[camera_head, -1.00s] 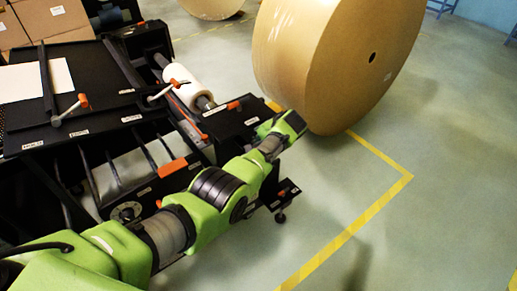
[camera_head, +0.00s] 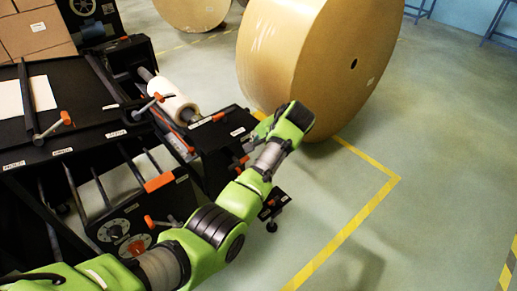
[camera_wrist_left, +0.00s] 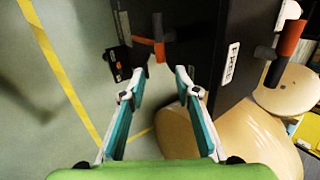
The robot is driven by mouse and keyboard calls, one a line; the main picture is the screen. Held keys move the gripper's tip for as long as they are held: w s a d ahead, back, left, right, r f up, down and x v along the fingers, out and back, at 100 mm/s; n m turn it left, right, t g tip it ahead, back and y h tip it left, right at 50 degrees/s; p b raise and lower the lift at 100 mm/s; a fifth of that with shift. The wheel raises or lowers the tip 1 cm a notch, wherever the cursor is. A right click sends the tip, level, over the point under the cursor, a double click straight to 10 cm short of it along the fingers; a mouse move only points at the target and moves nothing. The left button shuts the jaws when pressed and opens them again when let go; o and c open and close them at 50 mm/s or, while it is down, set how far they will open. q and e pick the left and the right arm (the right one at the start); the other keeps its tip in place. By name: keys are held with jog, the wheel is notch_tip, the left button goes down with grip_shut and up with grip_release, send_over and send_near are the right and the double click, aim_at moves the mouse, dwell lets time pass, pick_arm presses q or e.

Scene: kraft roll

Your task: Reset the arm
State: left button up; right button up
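My left arm comes in from the lower left of the head view. It reaches past the black machine (camera_head: 75,95), and its wrist end shows in front of the large kraft roll (camera_head: 320,55). A black machine box (camera_wrist_left: 235,50) with an orange handle lies beyond the fingertips. My right gripper is in neither view.
A white roll (camera_head: 172,95) sits on the machine's shaft. Brown boxes (camera_head: 35,35) stand at the back left, and another kraft roll (camera_head: 195,12) is behind. A yellow floor line (camera_head: 345,235) runs right of the arm.

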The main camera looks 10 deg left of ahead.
pick_arm(q)
jog(key=shift+v, duration=0.75)
jog(key=s+a+f+g+h, duration=0.1)
jog(key=s+f, duration=0.5)
jog(key=f, duration=0.6)
jog(key=s+a+f+h, duration=0.1)
jog(key=s+f, duration=0.6)
jog(key=f, duration=0.5)
jog(key=s+a+f+g+h, duration=0.1)
jog(key=s+f, duration=0.5)
jog(key=f, duration=0.6)
jog(key=s+a+f+n, duration=0.1)
jog(key=s+f, duration=0.4)
jog(key=s, duration=0.8)
jog(key=s+a+f+n+h, duration=0.1)
jog(key=s+a+f, duration=0.3)
jog(key=s, duration=0.9)
jog(key=s+a+f+n+g+h, duration=0.1)
jog(key=s+a+f+n, duration=0.2)
jog(key=s+f, duration=0.4)
jog(key=s, duration=0.7)
jog(key=shift+f, duration=0.3)
